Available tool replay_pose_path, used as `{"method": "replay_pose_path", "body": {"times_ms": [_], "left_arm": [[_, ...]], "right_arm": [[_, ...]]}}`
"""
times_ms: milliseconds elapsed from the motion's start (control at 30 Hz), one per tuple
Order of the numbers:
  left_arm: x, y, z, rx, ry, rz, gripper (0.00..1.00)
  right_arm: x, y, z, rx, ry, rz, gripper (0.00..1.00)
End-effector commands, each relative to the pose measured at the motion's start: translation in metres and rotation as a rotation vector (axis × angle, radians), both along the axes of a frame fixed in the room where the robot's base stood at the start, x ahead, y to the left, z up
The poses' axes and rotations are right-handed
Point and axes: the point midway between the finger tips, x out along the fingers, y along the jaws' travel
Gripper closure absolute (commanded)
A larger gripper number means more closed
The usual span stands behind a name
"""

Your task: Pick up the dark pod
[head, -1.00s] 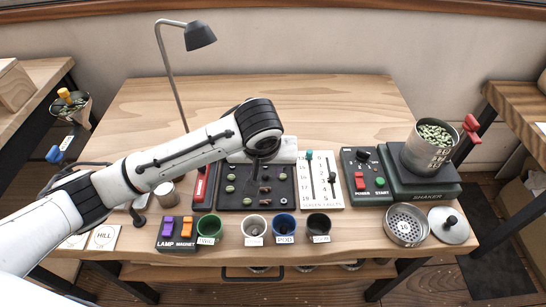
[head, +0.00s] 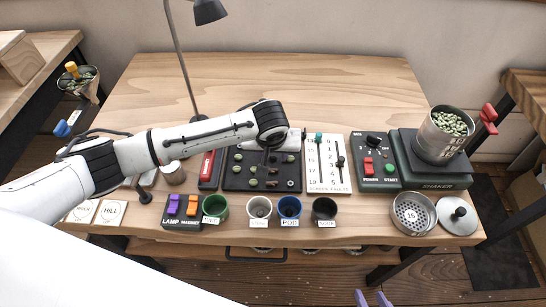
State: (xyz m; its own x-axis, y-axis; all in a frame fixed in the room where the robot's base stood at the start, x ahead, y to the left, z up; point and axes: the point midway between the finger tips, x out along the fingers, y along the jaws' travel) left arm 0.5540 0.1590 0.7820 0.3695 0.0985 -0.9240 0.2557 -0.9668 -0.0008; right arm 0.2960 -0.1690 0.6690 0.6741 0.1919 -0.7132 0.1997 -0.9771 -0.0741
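A black sorting tray (head: 232,184) lies mid-table with several green beans and a few small dark brown pieces on it. One dark brown piece (head: 273,171) sits just below my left gripper (head: 268,152); I cannot tell at this size which piece is the dark pod. My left gripper points down over the tray, and its wrist hides the upper part. Whether its fingers are open or shut is not clear. My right gripper (head: 373,299) shows only as two purple fingertips, apart, at the bottom edge. A blue cup (head: 289,208) labelled POD stands in front of the tray.
Green (head: 214,207), white (head: 259,208) and black (head: 324,209) cups flank the blue one. A lamp and magnet switch box (head: 183,211) stands left. A white screen panel (head: 328,165), control box (head: 376,161) and shaker (head: 432,175) stand right. The table's back is clear.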

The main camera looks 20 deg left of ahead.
Motion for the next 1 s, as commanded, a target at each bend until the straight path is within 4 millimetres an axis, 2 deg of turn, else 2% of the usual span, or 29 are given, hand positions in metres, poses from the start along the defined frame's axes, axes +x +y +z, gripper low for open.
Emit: {"method": "replay_pose_path", "body": {"times_ms": [200, 433, 867, 1000], "left_arm": [[0.0004, -0.0005, -0.0004, 0.0, -0.001, -0.001, 0.62], [0.0003, -0.0005, -0.0004, -0.001, 0.0, -0.001, 1.0], [0.0001, -0.0006, -0.0002, -0.001, 0.0, -0.001, 1.0], [0.0007, -0.0009, 0.0083, -0.002, -0.001, -0.001, 1.0]], "right_arm": [[0.0028, 0.0001, 0.002, 0.001, -0.007, 0.0, 0.66], [0.0025, 0.0001, 0.0019, 0.001, -0.006, 0.0, 0.66], [-0.0003, -0.0001, 0.0005, 0.0, -0.001, 0.0, 0.66], [-0.0005, -0.0002, 0.0009, 0.0, 0.0, 0.0, 0.66]]}}
